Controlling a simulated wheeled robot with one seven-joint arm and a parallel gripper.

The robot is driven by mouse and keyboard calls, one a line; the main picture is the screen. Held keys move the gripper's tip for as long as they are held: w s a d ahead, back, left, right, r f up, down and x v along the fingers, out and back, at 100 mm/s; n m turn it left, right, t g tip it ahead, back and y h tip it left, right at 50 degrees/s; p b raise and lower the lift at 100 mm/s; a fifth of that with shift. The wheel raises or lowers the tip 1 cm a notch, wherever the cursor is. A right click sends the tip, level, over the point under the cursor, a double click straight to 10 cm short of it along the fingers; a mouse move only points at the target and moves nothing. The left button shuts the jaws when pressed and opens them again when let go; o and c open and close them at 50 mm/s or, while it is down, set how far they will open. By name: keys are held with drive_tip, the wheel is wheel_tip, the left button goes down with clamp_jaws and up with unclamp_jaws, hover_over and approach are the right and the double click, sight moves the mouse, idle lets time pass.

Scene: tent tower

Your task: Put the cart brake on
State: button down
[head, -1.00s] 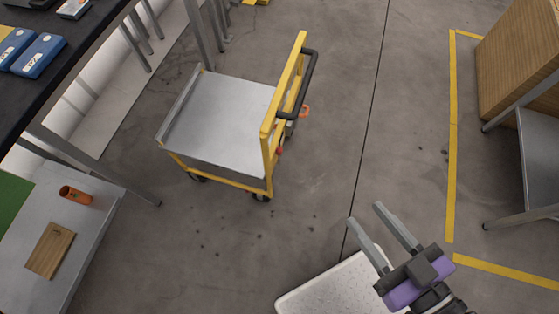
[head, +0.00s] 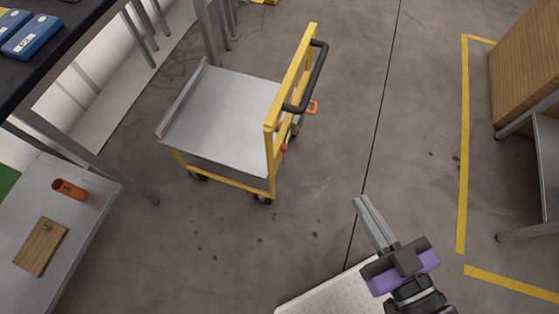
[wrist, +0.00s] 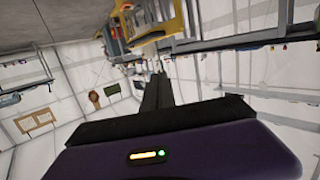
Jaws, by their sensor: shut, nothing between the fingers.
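The cart (head: 225,115) has a grey flat deck, a yellow frame and a black push handle (head: 312,75) on its right side. An orange loop-shaped part (head: 312,107), perhaps the brake lever, sticks out below the handle, with a small red part (head: 284,147) lower on the frame. My gripper (head: 362,205) is shut and empty, in front and to the right of the cart and apart from it. In the wrist view the shut fingers (wrist: 156,92) point away, and a yellow frame, likely the cart (wrist: 150,22), shows at the top.
A black-topped table (head: 75,50) with blue cases stands at the upper left. A grey bench (head: 75,235) with an orange cup (head: 69,188) and a wooden board (head: 41,246) is at the lower left. Floor right of the cart is clear up to yellow tape (head: 464,150).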

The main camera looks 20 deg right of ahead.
sight(284, 156)
drive_tip(key=w+a+f+n+t+b, duration=0.1)
drive_tip(key=w+f+n+b, duration=0.7)
drive_tip(key=f, duration=0.5)
drive_tip(key=w+a+f+n+t+y+b, duration=0.1)
drive_tip(key=w+a+f+n+b, duration=0.1)
drive_tip(key=w+f+n+b, duration=0.6)
wheel_tip(284, 156, down, 7)
drive_tip(key=w+n, duration=0.2)
drive_tip(key=shift+a+r+n+y, duration=0.2)
drive_tip(key=shift+n+y, duration=0.1)
drive_tip(key=shift+n, duration=0.1)
drive_tip(key=shift+w, duration=0.2)
drive_tip(key=w+b, duration=0.1)
drive_tip(key=w, duration=0.8)
drive_tip(key=shift+w+a, duration=0.1)
drive_tip(key=shift+w, duration=0.3)
drive_tip(key=shift+s+b, duration=0.1)
drive_tip(key=shift+b, duration=0.25)
